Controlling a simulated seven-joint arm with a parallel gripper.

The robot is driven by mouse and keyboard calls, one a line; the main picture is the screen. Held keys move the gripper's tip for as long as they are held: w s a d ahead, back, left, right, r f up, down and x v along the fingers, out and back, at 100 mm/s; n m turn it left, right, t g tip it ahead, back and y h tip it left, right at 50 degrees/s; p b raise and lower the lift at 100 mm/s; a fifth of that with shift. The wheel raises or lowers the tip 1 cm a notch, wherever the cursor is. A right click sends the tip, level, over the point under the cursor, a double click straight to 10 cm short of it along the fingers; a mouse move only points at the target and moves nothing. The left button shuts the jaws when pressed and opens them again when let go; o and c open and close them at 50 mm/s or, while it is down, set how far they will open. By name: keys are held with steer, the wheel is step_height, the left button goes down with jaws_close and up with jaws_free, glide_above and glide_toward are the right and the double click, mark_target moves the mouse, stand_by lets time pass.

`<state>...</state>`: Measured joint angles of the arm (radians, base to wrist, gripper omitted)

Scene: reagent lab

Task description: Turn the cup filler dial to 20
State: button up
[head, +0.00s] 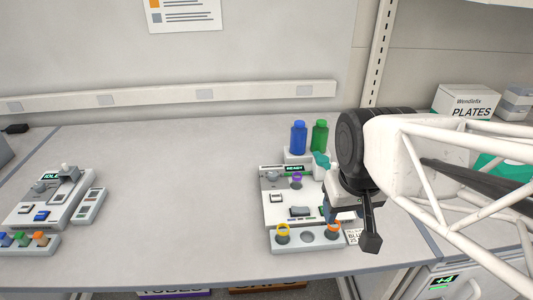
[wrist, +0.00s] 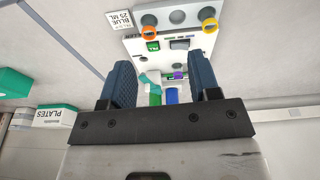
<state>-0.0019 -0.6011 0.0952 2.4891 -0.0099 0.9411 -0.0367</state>
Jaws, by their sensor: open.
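The cup filler (head: 275,210) is a pale console at the right of the bench. A small grey knob (head: 272,175) shows at its upper left, but I cannot read any setting. A dark window with green text (head: 294,169) is on its top edge. My gripper (wrist: 164,72) is open, its two blue fingers apart with nothing held between them. In the head view it hangs over the filler's right side and hides part of it. The filler also shows upside down in the wrist view (wrist: 170,22), beyond the fingers.
A blue bottle (head: 299,138) and a green bottle (head: 320,137) stand behind the filler. A yellow-ringed cup (head: 283,230) and an orange-ringed cup (head: 333,230) sit in its front rack. Another console (head: 45,205) is at the left. The middle bench (head: 170,195) is clear.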

steer(key=w+a+n, duration=0.1)
steer(key=w+n, duration=0.1)
steer(key=w, duration=0.4)
steer(key=w+a+f+n, duration=0.1)
steer(key=w, duration=0.5)
steer(key=w+a+n+g, duration=0.1)
steer(key=w+a+n, duration=0.1)
steer(key=w, duration=0.4)
steer(key=shift+f+n, duration=0.3)
steer(key=n+g, duration=0.1)
steer(key=n, duration=0.4)
glide_above(273, 173)
step_height(273, 173, down, 8)
steer(key=shift+f, duration=0.1)
steer(key=shift+f, duration=0.15)
steer(key=shift+f, duration=3.8)
steer(key=c, duration=0.9)
